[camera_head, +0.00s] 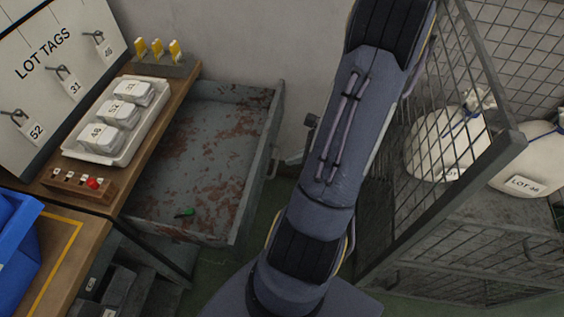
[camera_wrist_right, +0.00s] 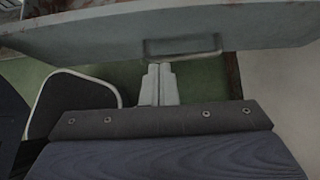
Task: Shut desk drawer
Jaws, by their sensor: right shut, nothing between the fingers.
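The desk drawer (camera_head: 205,150) is a grey, rust-stained metal tray. It stands pulled out from under the desk top (camera_head: 150,140), and a small green item (camera_head: 185,212) lies inside. Its front panel and handle (camera_head: 272,165) face right. In the right wrist view the drawer front (camera_wrist_right: 90,32) spans the top, with its bar handle (camera_wrist_right: 183,47) near the middle. My right gripper (camera_wrist_right: 160,68) is shut and empty, its tips just below the handle in that picture. I cannot tell if they touch it. My left gripper is not in view.
A blue bin (camera_head: 20,235) is at lower left. A wire cage (camera_head: 440,215) with sacks stands right of my arm.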

